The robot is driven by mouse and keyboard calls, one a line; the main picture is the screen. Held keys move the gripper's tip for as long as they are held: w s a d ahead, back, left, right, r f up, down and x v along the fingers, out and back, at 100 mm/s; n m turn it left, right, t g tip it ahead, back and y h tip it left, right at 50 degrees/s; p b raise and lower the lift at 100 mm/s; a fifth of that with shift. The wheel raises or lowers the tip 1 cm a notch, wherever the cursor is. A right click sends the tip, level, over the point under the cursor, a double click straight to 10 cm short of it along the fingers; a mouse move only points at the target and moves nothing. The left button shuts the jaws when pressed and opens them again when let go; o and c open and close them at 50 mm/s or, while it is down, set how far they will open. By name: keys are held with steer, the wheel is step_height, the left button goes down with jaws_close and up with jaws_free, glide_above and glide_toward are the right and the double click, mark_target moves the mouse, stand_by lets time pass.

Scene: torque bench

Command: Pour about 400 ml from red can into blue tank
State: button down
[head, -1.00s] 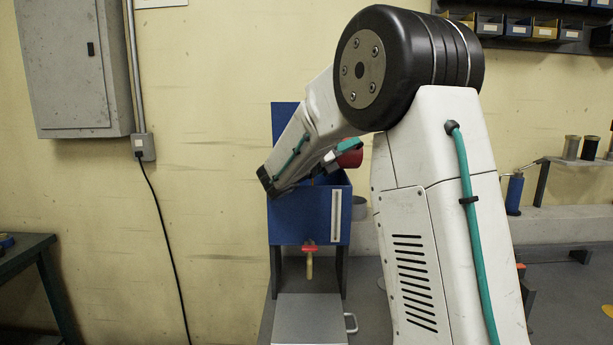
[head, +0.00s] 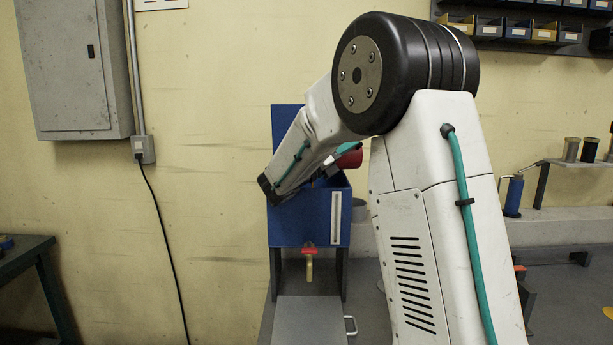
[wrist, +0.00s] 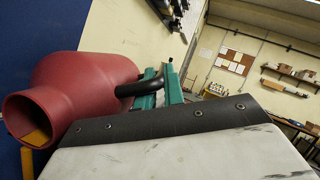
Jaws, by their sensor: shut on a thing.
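The red can (wrist: 88,90) fills the left of the wrist view, tilted, with its round mouth toward the lower left. Some yellow shows inside the mouth. Its dark handle is between the teal fingers of my gripper (wrist: 160,88), which is shut on it. In the head view the red can (head: 350,160) shows only in part behind my arm, above the blue tank (head: 302,225). The tank has a pale sight strip on its front and a red-handled tap (head: 309,253) below. Its inside and liquid level cannot be made out.
A grey box-like stand (head: 310,318) is under the tap. A grey cabinet (head: 75,65) hangs on the left wall with a cable below. A dark bench (head: 25,250) stands at far left. A blue bottle (head: 514,195) and several spools stand at right.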

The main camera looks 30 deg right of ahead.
steer(key=shift+w+a+r+h+b, duration=0.1)
steer(key=shift+a+r+h+b, duration=0.1)
steer(key=shift+r+h+b, duration=0.25)
steer(key=shift+a+r+h+b, duration=0.15)
steer(key=shift+a+r+h, duration=0.1)
steer(key=shift+r, duration=0.3)
stand_by(1.4)
